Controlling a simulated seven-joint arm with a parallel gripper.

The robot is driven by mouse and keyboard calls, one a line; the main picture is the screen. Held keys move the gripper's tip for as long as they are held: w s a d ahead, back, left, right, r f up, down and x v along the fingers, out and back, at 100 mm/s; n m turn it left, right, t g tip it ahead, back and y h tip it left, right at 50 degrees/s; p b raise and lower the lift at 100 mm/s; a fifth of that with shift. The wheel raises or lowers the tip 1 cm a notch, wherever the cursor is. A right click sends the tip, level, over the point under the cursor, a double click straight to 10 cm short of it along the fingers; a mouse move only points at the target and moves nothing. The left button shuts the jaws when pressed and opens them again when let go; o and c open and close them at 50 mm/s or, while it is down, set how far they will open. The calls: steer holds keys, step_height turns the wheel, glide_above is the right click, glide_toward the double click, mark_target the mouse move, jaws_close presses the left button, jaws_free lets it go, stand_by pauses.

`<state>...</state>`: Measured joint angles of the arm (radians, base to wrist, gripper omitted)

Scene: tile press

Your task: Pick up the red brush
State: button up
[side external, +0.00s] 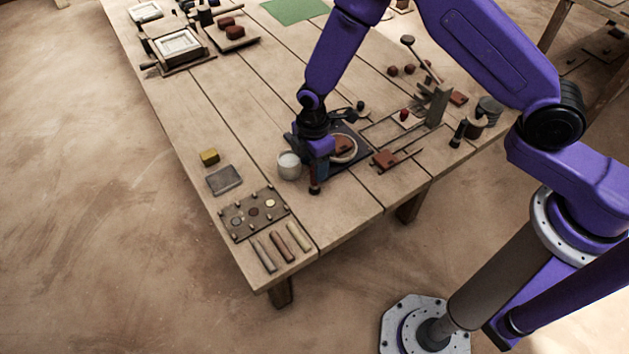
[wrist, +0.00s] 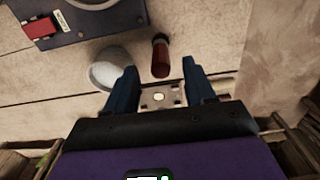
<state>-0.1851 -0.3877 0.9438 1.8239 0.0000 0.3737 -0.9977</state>
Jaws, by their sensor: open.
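A short upright-looking cylinder with a dark red body and black end, which looks like the red brush (wrist: 160,57), shows in the wrist view just beyond my fingertips. In the side view the brush (side external: 314,188) shows as a small reddish-brown piece at the lower end of my gripper (side external: 318,172), partly hidden by it. My gripper (wrist: 159,80) is open, its two blue fingers apart with nothing held between them. The brush lies roughly in line with the gap between the fingers. Whether the fingers touch it cannot be told.
A white cup (side external: 289,166) stands close to the left of my gripper; it also shows in the wrist view (wrist: 110,70).

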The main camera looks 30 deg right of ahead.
steer(key=shift+d+f, duration=0.15)
steer(key=shift+f, duration=2.55)
jaws_close()
